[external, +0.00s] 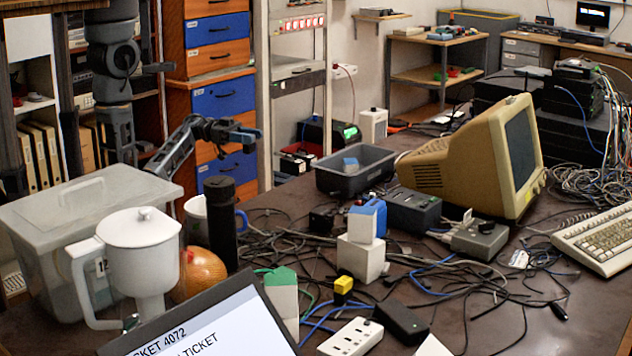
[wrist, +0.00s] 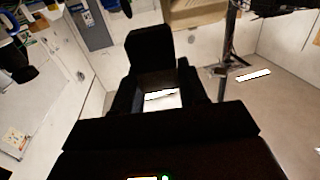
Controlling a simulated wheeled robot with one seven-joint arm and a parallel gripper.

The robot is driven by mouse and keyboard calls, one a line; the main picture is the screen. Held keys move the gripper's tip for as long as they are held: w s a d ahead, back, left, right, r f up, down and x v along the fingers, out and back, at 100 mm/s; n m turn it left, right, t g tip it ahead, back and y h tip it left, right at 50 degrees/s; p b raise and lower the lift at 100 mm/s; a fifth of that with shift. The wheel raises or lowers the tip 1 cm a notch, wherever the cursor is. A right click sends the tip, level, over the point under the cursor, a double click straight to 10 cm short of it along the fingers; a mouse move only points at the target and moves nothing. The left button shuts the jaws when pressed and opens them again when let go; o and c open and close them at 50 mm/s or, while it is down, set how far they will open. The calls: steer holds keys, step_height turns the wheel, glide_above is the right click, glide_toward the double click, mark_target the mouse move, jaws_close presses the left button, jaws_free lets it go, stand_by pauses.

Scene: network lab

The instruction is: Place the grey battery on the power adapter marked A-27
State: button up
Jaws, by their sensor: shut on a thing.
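My gripper (external: 248,136) is raised at the upper left in the external view, in front of the blue and orange drawers, well left of the adapters on the table. In the wrist view its dark fingers (wrist: 158,94) are shut on a dark block (wrist: 149,52); a pale patch shows between them. The block is too dark to tell whether it is the grey battery. Adapter-like boxes on the table include a black one (external: 401,321), a grey one (external: 480,240) and a dark one (external: 412,209). I cannot read A-27 on any of them.
Cables tangle across the table (external: 270,217). A white jug (external: 141,250), a clear lidded box (external: 85,205), a dark cylinder (external: 220,215) and a screen (external: 215,325) crowd the near left. A grey bin (external: 343,182) and a beige monitor (external: 475,155) stand farther back.

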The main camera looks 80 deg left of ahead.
step_height(320, 180, up, 11)
steer(key=w+d+g+h+p, duration=0.1)
steer(key=w+d+p, duration=0.1)
steer(key=w+d, duration=0.55)
steer(key=w+d+p, duration=0.2)
steer(key=w+d, duration=0.2)
steer(key=d, duration=0.6)
steer(key=s+d+m+g+h+p, duration=0.1)
steer(key=s+d+m+h+p, duration=0.15)
steer(key=d, duration=2.15)
glide_above(322, 211)
steer(key=shift+y, duration=0.35)
step_height(322, 211, down, 11)
steer(key=shift+f, duration=0.2)
steer(key=shift+w+a+f, duration=0.1)
steer(key=shift+f, duration=1.95)
steer(key=shift+f, duration=0.15)
